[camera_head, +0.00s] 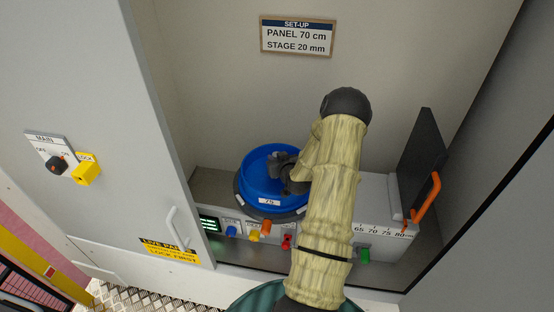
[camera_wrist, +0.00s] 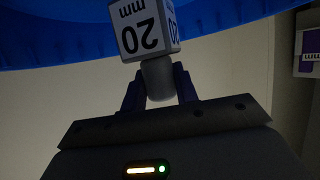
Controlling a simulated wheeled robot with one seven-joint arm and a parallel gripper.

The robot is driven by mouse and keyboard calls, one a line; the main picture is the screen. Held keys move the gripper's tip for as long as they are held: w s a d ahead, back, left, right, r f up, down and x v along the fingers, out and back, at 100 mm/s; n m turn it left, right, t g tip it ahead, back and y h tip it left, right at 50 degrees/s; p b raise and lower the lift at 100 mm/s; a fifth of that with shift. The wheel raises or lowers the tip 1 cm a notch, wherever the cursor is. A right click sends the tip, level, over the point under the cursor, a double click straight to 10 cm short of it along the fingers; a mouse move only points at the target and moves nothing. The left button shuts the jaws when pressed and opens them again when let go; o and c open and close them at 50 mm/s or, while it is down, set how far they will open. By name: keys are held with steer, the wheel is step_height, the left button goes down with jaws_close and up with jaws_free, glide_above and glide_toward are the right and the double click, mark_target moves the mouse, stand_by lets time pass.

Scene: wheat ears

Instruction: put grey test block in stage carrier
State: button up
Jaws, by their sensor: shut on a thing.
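My gripper (camera_wrist: 160,92) is shut on the grey knob of the grey test block (camera_wrist: 146,30), a pale cube whose label "20 mm" shows upside down in the wrist view. In the head view my gripper (camera_head: 289,172) is over a blue round tub (camera_head: 254,174) with a "75" label; my arm hides part of the tub, and the held block cannot be made out there. The tub's blue wall also shows behind the block in the wrist view (camera_wrist: 60,45). I cannot tell whether the block touches it. I cannot clearly identify the stage carrier.
A sign (camera_head: 297,36) reads "PANEL 70 cm, STAGE 20 mm". A grey box (camera_head: 375,195) with a scale and an upright dark plate (camera_head: 420,155) with an orange handle (camera_head: 427,198) stand right. Coloured knobs line the front. Cabinet walls enclose both sides.

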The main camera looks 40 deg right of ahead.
steer(key=shift+s+a+f, duration=0.1)
steer(key=shift+s+f, duration=0.05)
steer(key=shift+f, duration=0.2)
steer(key=o, duration=1)
steer(key=shift+f, duration=0.1)
steer(key=shift+o, duration=0.3)
steer(key=shift+s+f, duration=0.1)
steer(key=shift+r+p, duration=0.5)
steer(key=shift+p, duration=0.2)
steer(key=shift+r, duration=0.1)
steer(key=b+v, duration=0.4)
steer(key=v, duration=0.7)
steer(key=shift+s+r, duration=0.2)
steer(key=shift+r, duration=0.3)
